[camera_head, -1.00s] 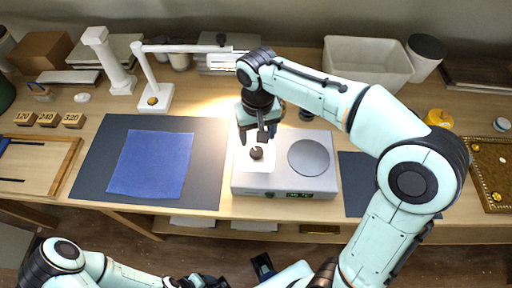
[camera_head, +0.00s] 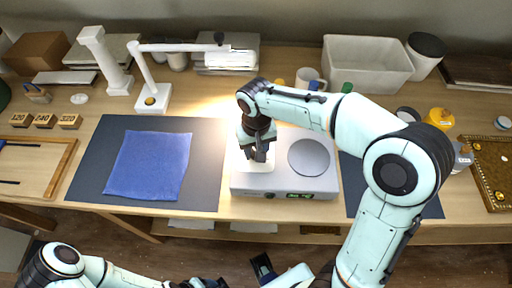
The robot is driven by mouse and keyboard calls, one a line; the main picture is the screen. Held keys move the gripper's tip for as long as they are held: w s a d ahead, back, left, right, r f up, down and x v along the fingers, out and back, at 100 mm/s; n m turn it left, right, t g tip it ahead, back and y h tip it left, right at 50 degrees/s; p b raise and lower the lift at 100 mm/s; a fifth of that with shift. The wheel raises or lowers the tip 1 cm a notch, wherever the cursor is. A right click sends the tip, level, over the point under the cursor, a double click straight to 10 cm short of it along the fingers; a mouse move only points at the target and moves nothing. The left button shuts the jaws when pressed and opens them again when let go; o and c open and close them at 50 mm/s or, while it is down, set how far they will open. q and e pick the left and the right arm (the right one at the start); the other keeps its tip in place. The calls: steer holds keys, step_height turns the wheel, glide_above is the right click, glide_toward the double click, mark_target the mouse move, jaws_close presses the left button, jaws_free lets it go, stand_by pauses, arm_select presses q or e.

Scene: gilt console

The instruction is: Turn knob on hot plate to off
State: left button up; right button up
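The hot plate (camera_head: 240,185) is a pale grey box with a round grey heating disc (camera_head: 309,157) and a lit green display on its front. A small dark knob (camera_head: 269,195) shows on the front face, left of the display. My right gripper (camera_head: 261,157) points down over the pale left part of the hot plate's top, above and behind that knob. It covers the spot where a dark round piece was visible, and its finger gap is too small to judge. My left gripper (camera_head: 205,283) is low at the bottom edge, partly cut off.
A blue cloth (camera_head: 150,165) lies on a dark mat left of the hot plate. A white lamp (camera_head: 154,98) stands behind. A white bin (camera_head: 365,65), a mug and several bottles stand behind and to the right. My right arm spans the table's right side.

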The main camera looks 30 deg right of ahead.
arm_select(q)
steer(key=shift+r, duration=0.1)
arm_select(e)
steer(key=shift+n, duration=0.4)
steer(key=n+p, duration=0.1)
steer(key=n, duration=0.5)
steer(key=shift+d+n+p, duration=0.1)
steer(key=shift+n+p, duration=0.2)
steer(key=shift+p, duration=0.1)
arm_select(q)
steer(key=r, duration=0.1)
steer(key=w+r+p, duration=0.1)
steer(key=r, duration=0.1)
steer(key=shift+w+r, duration=0.2)
steer(key=shift+w, duration=0.15)
arm_select(e)
steer(key=n, duration=0.6)
steer(key=shift+n, duration=0.4)
steer(key=o, duration=1.1)
arm_select(q)
steer(key=shift+w+r+p, duration=0.4)
steer(key=shift+r+p, duration=0.2)
steer(key=shift+w+r+p, duration=0.35)
steer(key=shift+r+p, duration=0.2)
steer(key=shift+r, duration=0.05)
arm_select(e)
step_height(320, 180, up, 13)
steer(key=shift+r, duration=0.2)
